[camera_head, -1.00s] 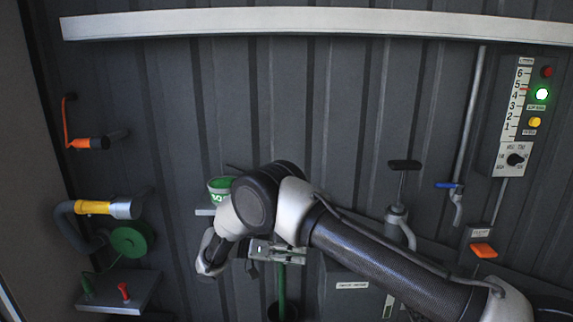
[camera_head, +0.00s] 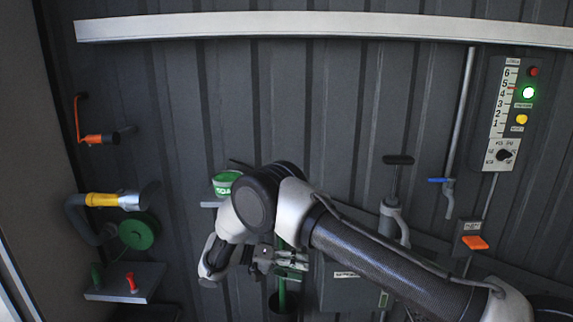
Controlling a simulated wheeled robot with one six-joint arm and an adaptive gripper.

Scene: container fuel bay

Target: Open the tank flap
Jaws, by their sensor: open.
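My gripper (camera_head: 286,262) hangs below my bent arm, in front of the lower middle of the wall. It is small, partly hidden by my arm and seen against cluttered things behind it; it looks empty. I cannot make out a part that is surely the tank flap. A dark box (camera_head: 347,290) with a white label and a small green mark stands low behind my arm, partly covered by it.
A green tin (camera_head: 226,182) stands on a small shelf left of my arm. A hand pump (camera_head: 397,185) and control panel (camera_head: 512,110) are at right.

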